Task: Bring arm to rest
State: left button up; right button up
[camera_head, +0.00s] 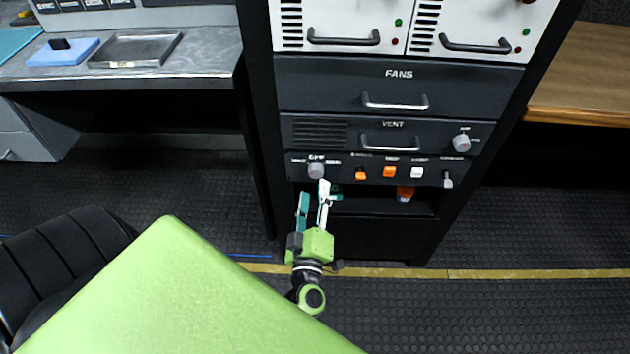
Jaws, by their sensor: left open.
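My left gripper (314,201) is open, with one white finger and one teal finger pointing up. It is in front of the lower part of the equipment rack, just below the grey knob (316,170) at the left of the control panel (345,172). Its fingers show nothing between them. The white fingertip appears close to the knob; I cannot tell whether they touch. My right gripper is not in view.
The rack holds a FANS drawer (300,88) and a VENT panel (370,125) with handles. A grey desk (210,60) with a tray (136,50) stands left, a wooden counter (590,75) right. A black chair (60,255) is lower left. The floor at right is clear.

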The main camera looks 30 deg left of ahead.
pick_arm(q)
jog(key=shift+v, duration=1)
